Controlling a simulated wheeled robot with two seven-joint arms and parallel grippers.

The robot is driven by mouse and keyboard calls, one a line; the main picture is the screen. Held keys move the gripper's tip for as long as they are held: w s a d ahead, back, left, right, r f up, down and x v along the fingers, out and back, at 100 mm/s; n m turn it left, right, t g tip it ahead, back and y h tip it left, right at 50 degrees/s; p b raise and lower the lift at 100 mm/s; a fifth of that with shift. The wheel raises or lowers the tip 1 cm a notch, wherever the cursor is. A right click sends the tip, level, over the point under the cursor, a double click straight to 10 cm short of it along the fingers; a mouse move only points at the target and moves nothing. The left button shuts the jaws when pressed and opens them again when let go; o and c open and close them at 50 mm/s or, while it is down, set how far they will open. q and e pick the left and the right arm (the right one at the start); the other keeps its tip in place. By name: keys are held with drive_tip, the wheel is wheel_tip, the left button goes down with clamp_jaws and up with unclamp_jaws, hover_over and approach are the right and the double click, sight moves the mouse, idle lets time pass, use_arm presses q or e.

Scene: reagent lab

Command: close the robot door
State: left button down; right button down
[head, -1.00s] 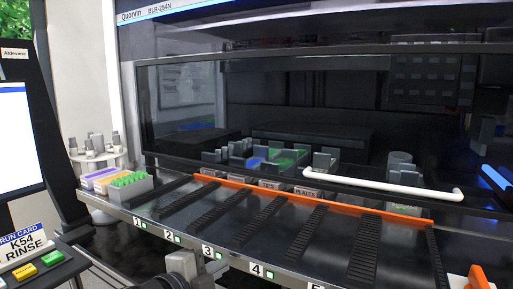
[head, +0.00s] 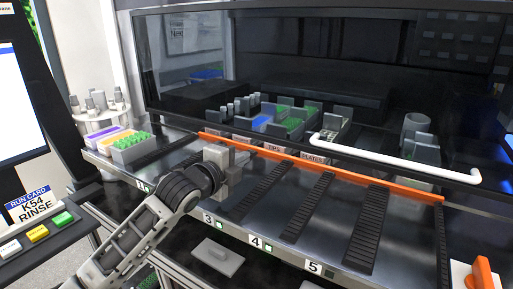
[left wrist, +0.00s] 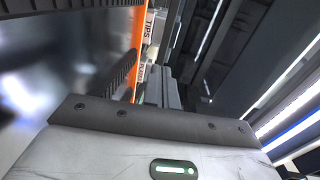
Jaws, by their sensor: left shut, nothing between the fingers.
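The robot door is the wide dark glass panel (head: 290,62) on the front of the machine in the head view. A white bar handle (head: 395,159) runs along its lower edge. A gap shows between that edge and the deck, so the door stands at least partly raised. My left gripper (head: 228,163) is shut and empty over the front of the deck, left of the handle and apart from it. In the left wrist view its grey body (left wrist: 150,125) fills the bottom and the fingertips are hidden. My right gripper is not in view.
An orange rail (head: 325,167) crosses the deck (head: 335,215) behind my left gripper. Labelled racks stand behind it. A tip rack (head: 132,147) sits at the deck's left end. A monitor (head: 20,110) stands far left. An orange-and-white object (head: 480,273) is at bottom right.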

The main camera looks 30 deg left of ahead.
use_arm(q)
drive_tip(key=w, duration=0.4)
drive_tip(key=w+p, duration=0.1)
drive_tip(key=w, duration=0.1)
drive_tip(key=shift+w+d+f, duration=0.35)
drive_tip(key=shift+w+f, duration=0.05)
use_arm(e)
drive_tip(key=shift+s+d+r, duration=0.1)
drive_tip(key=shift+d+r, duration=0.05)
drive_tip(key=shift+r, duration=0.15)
